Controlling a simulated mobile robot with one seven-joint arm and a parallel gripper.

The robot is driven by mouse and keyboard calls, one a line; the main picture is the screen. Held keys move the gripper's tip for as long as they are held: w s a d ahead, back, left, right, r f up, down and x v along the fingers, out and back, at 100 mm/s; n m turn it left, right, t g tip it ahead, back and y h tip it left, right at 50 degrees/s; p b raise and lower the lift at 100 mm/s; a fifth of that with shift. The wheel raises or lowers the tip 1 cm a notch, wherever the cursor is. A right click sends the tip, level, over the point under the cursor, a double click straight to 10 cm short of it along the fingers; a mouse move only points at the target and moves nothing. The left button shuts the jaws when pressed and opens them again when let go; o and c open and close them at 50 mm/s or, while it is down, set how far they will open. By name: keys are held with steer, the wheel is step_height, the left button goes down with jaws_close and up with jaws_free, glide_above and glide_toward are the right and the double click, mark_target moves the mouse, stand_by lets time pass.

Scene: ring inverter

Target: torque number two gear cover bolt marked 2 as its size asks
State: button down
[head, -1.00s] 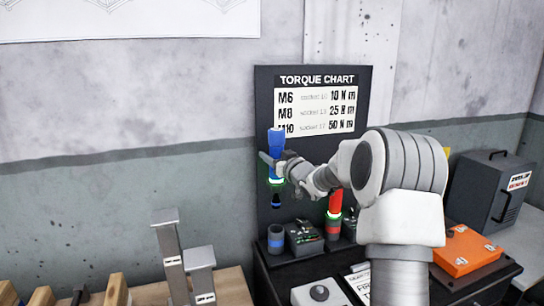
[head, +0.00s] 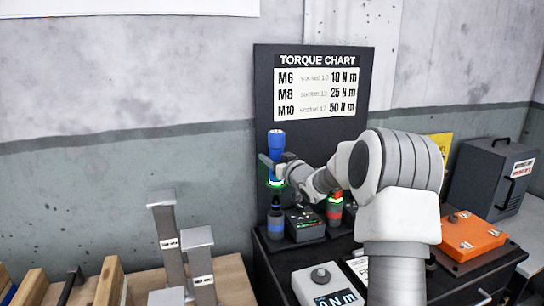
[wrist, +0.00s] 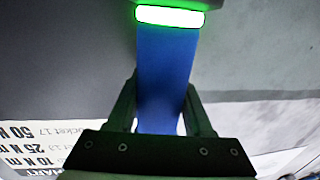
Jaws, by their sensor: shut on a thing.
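My gripper (head: 279,168) is shut on a blue torque driver (head: 277,141), held upright with a lit green ring. In the wrist view the driver's blue body (wrist: 163,75) runs between my fingers. Its dark lower end meets or is just above a blue-banded holder (head: 275,226); I cannot tell if it is inside. The torque chart (head: 319,92) lists M6 socket 10 at 10 N m, M8 socket 13 at 25 N m, M10 socket 17 at 50 N m. I cannot make out the gear cover or a bolt marked 2.
A red-banded tool (head: 334,212) stands right of a small black unit (head: 305,225). In front is a grey box (head: 322,280) with a knob and an N m display. An orange case (head: 470,240) lies right. Metal posts (head: 165,220) stand left on a wooden surface.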

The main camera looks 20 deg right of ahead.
steer(key=shift+f+b, duration=3.6)
steer(key=shift+f, duration=1.45)
